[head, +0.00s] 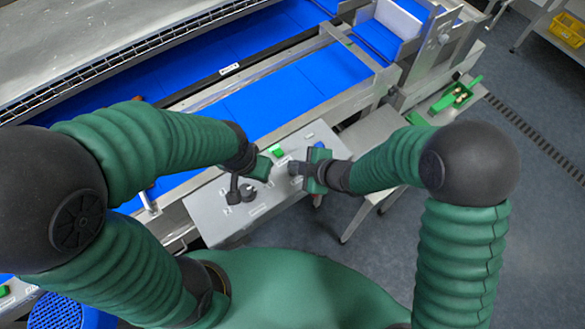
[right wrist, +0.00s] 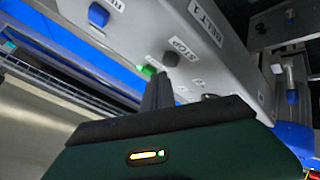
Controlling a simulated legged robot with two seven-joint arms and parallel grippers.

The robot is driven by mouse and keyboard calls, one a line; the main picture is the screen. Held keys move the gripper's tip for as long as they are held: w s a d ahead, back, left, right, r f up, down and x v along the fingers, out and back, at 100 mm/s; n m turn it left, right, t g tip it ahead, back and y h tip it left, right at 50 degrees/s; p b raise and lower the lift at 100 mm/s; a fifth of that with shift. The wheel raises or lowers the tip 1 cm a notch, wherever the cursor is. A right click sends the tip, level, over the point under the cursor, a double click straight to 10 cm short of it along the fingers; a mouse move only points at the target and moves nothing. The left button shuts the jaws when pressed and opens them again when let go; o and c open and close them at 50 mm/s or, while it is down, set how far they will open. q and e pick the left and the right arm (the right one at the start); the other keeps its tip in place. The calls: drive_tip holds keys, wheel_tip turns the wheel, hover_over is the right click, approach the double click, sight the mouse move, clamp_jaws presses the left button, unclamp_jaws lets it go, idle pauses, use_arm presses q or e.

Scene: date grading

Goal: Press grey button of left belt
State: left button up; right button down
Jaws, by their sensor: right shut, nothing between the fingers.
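The control box (head: 222,212) stands beside the blue belt in the head view. My right gripper (head: 295,168) is shut and empty over the box's right part. Its fingers (right wrist: 157,92) point at the face near the green button; contact cannot be told. My left gripper (head: 241,192) hangs over the box's left part, its finger gap unclear.
Blue belts (head: 300,80) with metal side rails run behind the box. A low grey stand (head: 372,135) is right of it. A green tray (head: 455,97) holds small pieces. A yellow crate (head: 568,30) is at the far right. The right floor is mostly open.

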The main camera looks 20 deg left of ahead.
drive_tip(key=shift+d, duration=0.1)
idle(0.3)
drive_tip(key=shift+f+b, duration=0.3)
drive_tip(key=shift+b, duration=0.05)
drive_tip(key=shift+f, duration=0.1)
drive_tip(key=shift+s+f+b, duration=0.1)
drive_tip(key=shift+f+b, duration=0.35)
idle(0.5)
drive_tip(key=shift+r, duration=0.1)
drive_tip(key=shift+r+p, duration=0.75)
drive_tip(key=shift+r, duration=0.05)
drive_tip(key=shift+r, duration=0.1)
